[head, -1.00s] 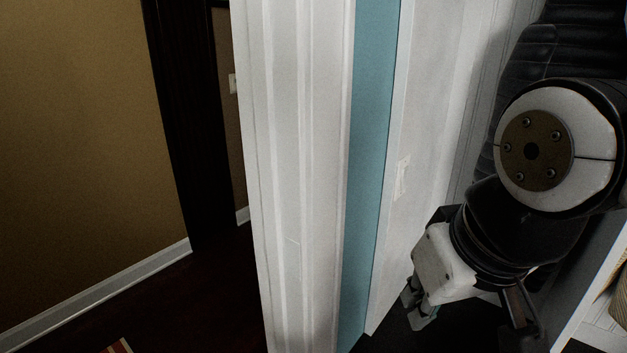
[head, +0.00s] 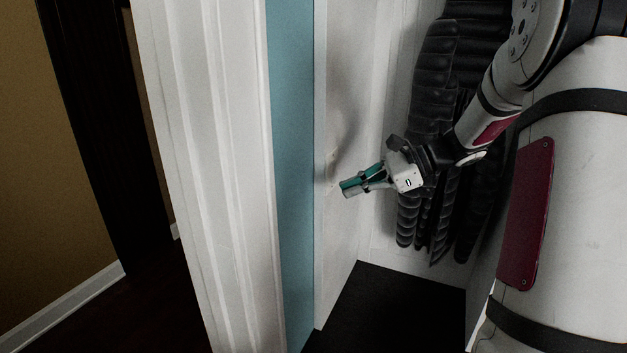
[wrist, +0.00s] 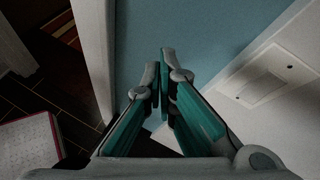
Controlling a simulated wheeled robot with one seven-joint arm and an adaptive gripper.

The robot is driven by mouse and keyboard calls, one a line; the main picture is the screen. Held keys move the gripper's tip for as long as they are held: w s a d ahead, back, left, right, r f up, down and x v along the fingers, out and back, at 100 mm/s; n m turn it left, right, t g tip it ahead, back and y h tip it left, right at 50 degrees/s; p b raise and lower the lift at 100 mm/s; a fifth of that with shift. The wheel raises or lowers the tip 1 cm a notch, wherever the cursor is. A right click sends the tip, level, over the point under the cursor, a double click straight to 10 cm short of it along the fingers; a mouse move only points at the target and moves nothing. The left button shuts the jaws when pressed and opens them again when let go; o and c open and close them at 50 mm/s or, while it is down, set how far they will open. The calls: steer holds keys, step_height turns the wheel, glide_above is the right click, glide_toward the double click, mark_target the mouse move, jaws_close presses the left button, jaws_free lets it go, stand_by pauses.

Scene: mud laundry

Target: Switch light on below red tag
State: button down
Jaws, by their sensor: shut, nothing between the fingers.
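A white light switch plate (wrist: 268,84) shows in the wrist view on a white panel, to the right of my gripper (wrist: 160,70). The fingers are together with nothing between them, apart from the plate, and they point toward the blue wall strip. In the head view my gripper (head: 346,188) is in front of the white panel, pointing left. The plate (head: 333,162) is faint there, near the fingertips and partly hidden. Whether the switch is on or off cannot be told. No red tag can be made out in either view.
A white door frame (head: 205,150) and a blue wall strip (head: 291,150) stand left of the panel (head: 340,235). Dark padded garments (head: 440,130) hang behind my arm. A red-edged pale object (wrist: 30,145) lies at lower left in the wrist view.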

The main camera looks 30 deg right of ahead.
mark_target(337, 179)
steer(key=d+f+m+t, duration=0.1)
steer(key=d+m+t, duration=0.2)
steer(key=d, duration=0.4)
steer(key=w+d+f+m+t, duration=0.1)
steer(key=d+f+m+t, duration=0.1)
steer(key=d, duration=0.6)
steer(key=shift+w+d+m+t, duration=0.2)
steer(key=shift+m+t, duration=0.2)
steer(key=shift+m, duration=0.5)
steer(key=shift+a, duration=0.1)
steer(key=p+x, duration=0.1)
steer(key=x, duration=1.2)
steer(key=shift+r, duration=0.15)
steer(key=shift+w+a, duration=0.25)
steer(key=shift+w, duration=0.15)
steer(key=shift+w+a+f, duration=0.25)
steer(key=shift+w+a, duration=0.05)
steer(key=shift+w, duration=0.05)
